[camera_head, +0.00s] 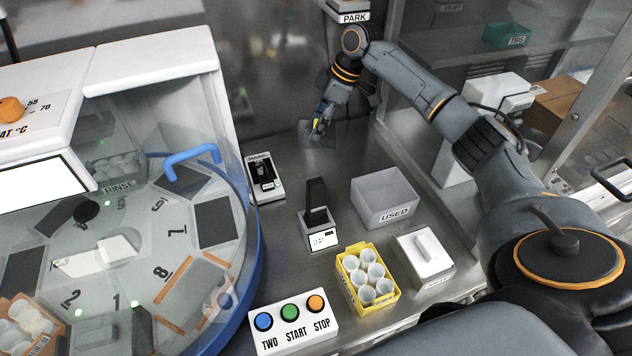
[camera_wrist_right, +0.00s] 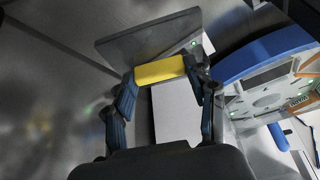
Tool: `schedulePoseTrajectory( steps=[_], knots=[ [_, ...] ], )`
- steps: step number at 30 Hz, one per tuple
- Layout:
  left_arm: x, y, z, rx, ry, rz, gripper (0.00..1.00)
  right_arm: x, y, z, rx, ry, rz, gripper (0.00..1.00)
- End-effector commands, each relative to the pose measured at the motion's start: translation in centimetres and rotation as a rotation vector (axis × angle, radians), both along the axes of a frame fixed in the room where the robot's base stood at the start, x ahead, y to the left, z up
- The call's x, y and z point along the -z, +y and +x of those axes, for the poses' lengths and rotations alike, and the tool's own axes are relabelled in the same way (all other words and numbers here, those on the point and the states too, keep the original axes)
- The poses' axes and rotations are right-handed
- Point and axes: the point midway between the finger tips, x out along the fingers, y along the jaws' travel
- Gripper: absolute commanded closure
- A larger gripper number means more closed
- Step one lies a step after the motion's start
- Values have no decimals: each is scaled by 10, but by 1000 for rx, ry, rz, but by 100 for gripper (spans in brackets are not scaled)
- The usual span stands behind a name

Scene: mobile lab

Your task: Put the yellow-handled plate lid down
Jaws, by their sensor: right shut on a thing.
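The yellow handle of the plate lid (camera_wrist_right: 160,72) is between the two fingers of my right gripper (camera_wrist_right: 164,88) in the right wrist view. The gripper is shut on it. A flat grey panel, which looks like the lid's plate, shows just beyond the handle. In the head view my right gripper (camera_head: 321,123) is at the back of the bench, below the PARK sign (camera_head: 354,17). The lid's dark, see-through plate (camera_head: 329,140) shows beside the fingers. I cannot tell whether it touches the bench. My left gripper is not in view.
A large round machine with a blue rim (camera_head: 255,270) fills the left. On the bench stand a small dark device (camera_head: 264,176), a USED bin (camera_head: 386,199), a yellow rack of cups (camera_head: 384,299) and a white lidded box (camera_head: 425,257). Bare metal surrounds the gripper.

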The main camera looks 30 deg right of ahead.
Motion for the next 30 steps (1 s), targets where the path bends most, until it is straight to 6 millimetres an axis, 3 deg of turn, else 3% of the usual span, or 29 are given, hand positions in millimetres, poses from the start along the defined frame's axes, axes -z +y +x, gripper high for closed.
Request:
schedulePoseTrajectory(
  steps=[2,6,20,27,30],
  knots=[
    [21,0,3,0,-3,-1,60,21,0,0,0,0,0,68],
    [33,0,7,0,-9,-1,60,33,0,0,0,0,0,68],
    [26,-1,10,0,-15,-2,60,89,0,-1,0,2,1,68],
    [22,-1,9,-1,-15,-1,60,127,0,-1,1,3,-1,68],
    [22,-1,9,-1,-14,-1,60,132,0,-1,0,-1,-1,68]
  ],
)
